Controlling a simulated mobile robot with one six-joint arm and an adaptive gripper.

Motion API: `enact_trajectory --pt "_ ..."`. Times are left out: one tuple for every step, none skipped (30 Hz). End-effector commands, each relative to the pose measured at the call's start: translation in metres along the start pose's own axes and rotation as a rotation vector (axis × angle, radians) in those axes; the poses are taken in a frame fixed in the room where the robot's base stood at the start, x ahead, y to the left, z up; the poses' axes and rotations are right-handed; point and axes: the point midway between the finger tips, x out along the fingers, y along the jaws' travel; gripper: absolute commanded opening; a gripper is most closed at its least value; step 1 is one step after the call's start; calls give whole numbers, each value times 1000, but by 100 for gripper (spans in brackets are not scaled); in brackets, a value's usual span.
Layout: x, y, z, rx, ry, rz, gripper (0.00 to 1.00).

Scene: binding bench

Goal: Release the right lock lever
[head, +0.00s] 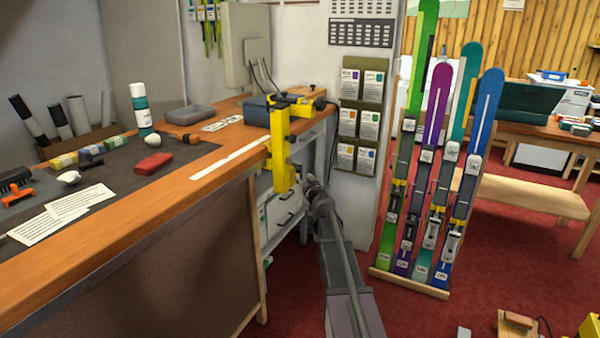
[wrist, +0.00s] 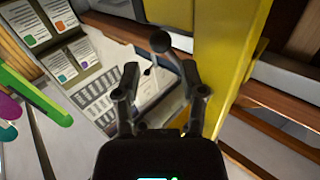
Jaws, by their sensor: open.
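A yellow clamp (head: 281,150) stands upright at the end of the wooden bench. In the wrist view, its broad yellow post (wrist: 225,45) fills the upper right. A dark lever with a round knob (wrist: 160,42) shows in front of the post; I take it to be the lock lever. The lever slants down right and meets the outline of my right finger. My gripper (wrist: 165,82) is open, its fingers apart with nothing held between them. The knob lies beyond the fingertips. Contact cannot be told. In the head view, my gripper (head: 309,184) is just right of the clamp's lower part, and the lever is not distinguishable.
The wooden bench (head: 110,232) runs along the left, with a red block (head: 153,164), papers and a spray can (head: 141,110) on it. A rack of upright skis (head: 437,160) stands to the right.

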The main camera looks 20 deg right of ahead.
Motion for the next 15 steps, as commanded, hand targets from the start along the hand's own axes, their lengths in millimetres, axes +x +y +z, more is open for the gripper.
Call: enact_trajectory --pt "12 1 0 0 0 0 53" --pt "17 1 0 0 0 0 53" --pt "23 1 0 0 0 -1 53" --pt "27 0 0 0 0 -1 53" --pt "31 0 0 0 0 -1 53" --pt "37 0 0 0 0 -1 53" --pt "40 0 0 0 0 -1 53" --pt "44 0 0 0 0 -1 53" --pt "48 0 0 0 0 -2 53" --pt "50 0 0 0 0 -2 53" --pt "53 -1 0 0 0 -2 53" --pt "55 -1 0 0 0 -2 53" --pt "57 -1 0 0 0 -2 53" --pt "58 -1 0 0 0 -2 53" --pt "60 -1 0 0 0 -2 53"
